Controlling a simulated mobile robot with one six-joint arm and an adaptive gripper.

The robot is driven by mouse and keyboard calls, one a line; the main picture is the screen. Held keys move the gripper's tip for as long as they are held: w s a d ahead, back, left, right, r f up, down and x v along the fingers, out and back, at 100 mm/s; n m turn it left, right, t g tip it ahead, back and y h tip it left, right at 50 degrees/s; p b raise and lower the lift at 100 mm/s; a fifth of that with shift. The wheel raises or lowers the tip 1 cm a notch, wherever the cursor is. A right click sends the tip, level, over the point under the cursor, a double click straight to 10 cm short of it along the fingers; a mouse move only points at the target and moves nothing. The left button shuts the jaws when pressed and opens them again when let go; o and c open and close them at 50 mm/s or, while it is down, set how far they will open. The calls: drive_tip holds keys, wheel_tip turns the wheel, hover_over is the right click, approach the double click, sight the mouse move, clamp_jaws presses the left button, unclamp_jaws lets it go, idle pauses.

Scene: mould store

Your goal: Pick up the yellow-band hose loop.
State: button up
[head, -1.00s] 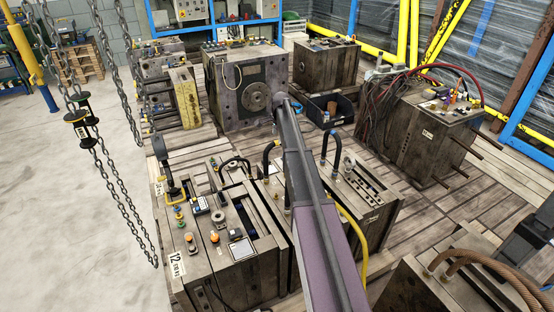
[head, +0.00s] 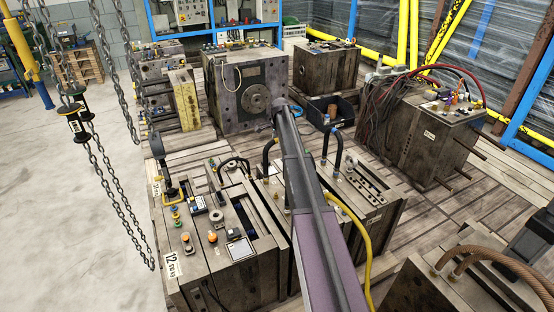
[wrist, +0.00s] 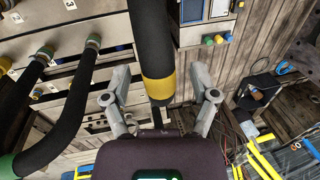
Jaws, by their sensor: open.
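In the wrist view a thick black hose with a yellow band (wrist: 158,90) runs down from the top edge. My gripper (wrist: 160,76) is open, one finger on each side of the hose, with gaps on both sides. How deep the hose sits between the fingers I cannot tell. In the head view my arm hides the gripper, and I cannot tell which black loop has the yellow band.
Other black hoses (wrist: 70,100) with green fittings stand left in the wrist view. In the head view a black loop (head: 337,150) rises right of my arm, and a loose yellow hose (head: 366,240) hangs below it. Chains (head: 112,180) hang at the left. Mould blocks (head: 225,275) surround my arm.

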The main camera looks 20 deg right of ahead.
idle(0.4)
clamp_jaws()
drive_tip(key=shift+r, duration=0.15)
wheel_tip(320, 180, up, 10)
drive_tip(key=p, duration=1)
idle(1.0)
wheel_tip(320, 180, up, 17)
drive_tip(key=p, duration=1.7)
idle(0.8)
